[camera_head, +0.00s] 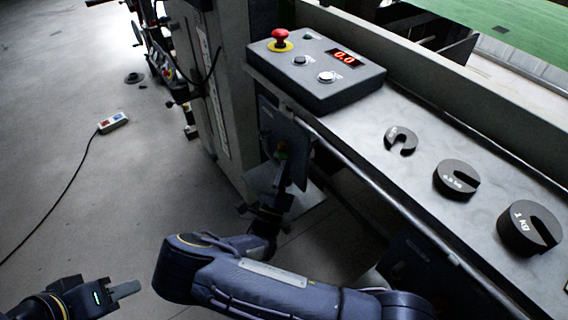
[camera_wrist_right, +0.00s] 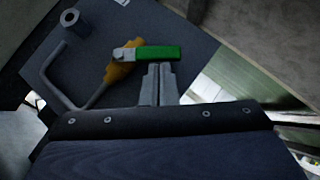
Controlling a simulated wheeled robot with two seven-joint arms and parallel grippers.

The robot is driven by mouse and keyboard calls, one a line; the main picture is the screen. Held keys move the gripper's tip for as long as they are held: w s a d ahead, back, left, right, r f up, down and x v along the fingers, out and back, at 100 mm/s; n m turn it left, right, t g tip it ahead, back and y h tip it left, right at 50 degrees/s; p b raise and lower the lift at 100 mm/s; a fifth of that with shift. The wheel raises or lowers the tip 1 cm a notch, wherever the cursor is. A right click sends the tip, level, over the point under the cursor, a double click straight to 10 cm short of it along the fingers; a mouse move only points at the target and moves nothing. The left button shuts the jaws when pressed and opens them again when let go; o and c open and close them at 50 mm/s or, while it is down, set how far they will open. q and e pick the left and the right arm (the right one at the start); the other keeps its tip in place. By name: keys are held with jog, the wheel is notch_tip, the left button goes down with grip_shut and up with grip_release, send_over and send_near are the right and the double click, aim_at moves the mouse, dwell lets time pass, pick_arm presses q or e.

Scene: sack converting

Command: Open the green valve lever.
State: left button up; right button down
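The green valve lever (camera_wrist_right: 158,53) lies roughly level in the right wrist view, on a yellow valve body (camera_wrist_right: 119,72) joined to a bent grey pipe. In the head view only a small bit of green (camera_head: 282,155) shows, low on the machine's side. My right gripper (camera_wrist_right: 158,68) has its two fingers together, with nothing seen between them. Its tips are just below the lever in the picture; I cannot tell whether they touch it. My left gripper (camera_head: 126,289) is at the bottom left, over the floor, far from the valve; its finger gap cannot be made out.
A control box (camera_head: 318,72) with a red button and a display stands on the metal bench (camera_head: 365,130). Several dark slotted weights (camera_head: 456,179) lie there. A rail (camera_head: 385,200) runs along the bench's front edge. A small pendant (camera_head: 113,122) with a cable lies on open floor.

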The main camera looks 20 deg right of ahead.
aim_at(282, 153)
jog(key=r+n+y+p, duration=0.1)
jog(key=n+p, duration=0.1)
jog(key=p, duration=0.1)
jog(key=r+n+y+p, duration=0.1)
jog(key=n+y+p, duration=0.1)
jog(key=p, duration=0.2)
jog(key=r+n+g+y+p, duration=0.1)
jog(key=n+y+p, duration=0.1)
jog(key=p, duration=0.1)
jog(key=shift+w+a+r+n+p, duration=0.1)
jog(key=shift+w+r+n+p, duration=0.25)
jog(key=shift+n+p, duration=0.05)
jog(key=shift+w+a+n+g+y+p, duration=0.2)
jog(key=shift+n+g+y+p, duration=0.5)
jog(key=shift+p, duration=0.55)
